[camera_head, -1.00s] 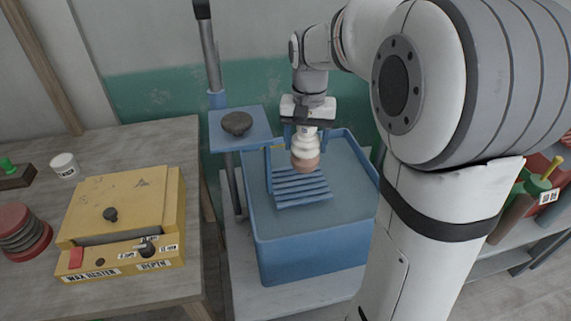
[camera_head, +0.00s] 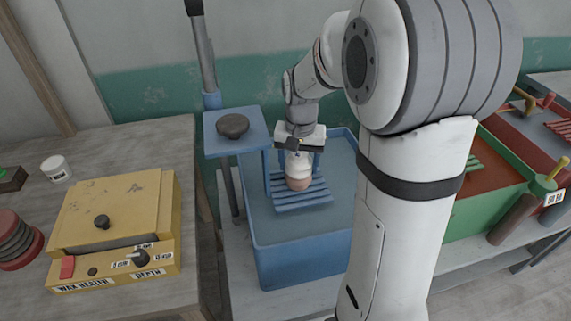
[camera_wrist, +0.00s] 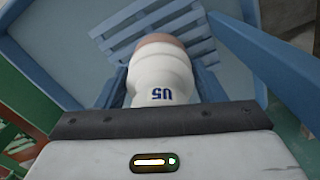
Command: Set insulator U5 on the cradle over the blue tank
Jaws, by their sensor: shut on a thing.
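Insulator U5 (camera_head: 299,166) is a white ribbed body with a tan-pink lower end, upright in my gripper (camera_head: 298,160). Its U5 mark faces the camera in the wrist view (camera_wrist: 160,75). My gripper is shut on it, with blue fingers on both sides. The blue slatted cradle (camera_head: 304,200) lies just below the insulator's tan end, over the blue tank (camera_head: 310,255). The slats also show beyond the insulator in the wrist view (camera_wrist: 115,40). I cannot tell whether the tan end touches the slats.
A blue stand plate (camera_head: 217,146) with a dark round knob (camera_head: 232,125) rises left of the cradle. A yellow wax heater (camera_head: 115,220) sits on the left table. A green tank (camera_head: 490,205) and a red tank (camera_head: 535,130) stand to the right.

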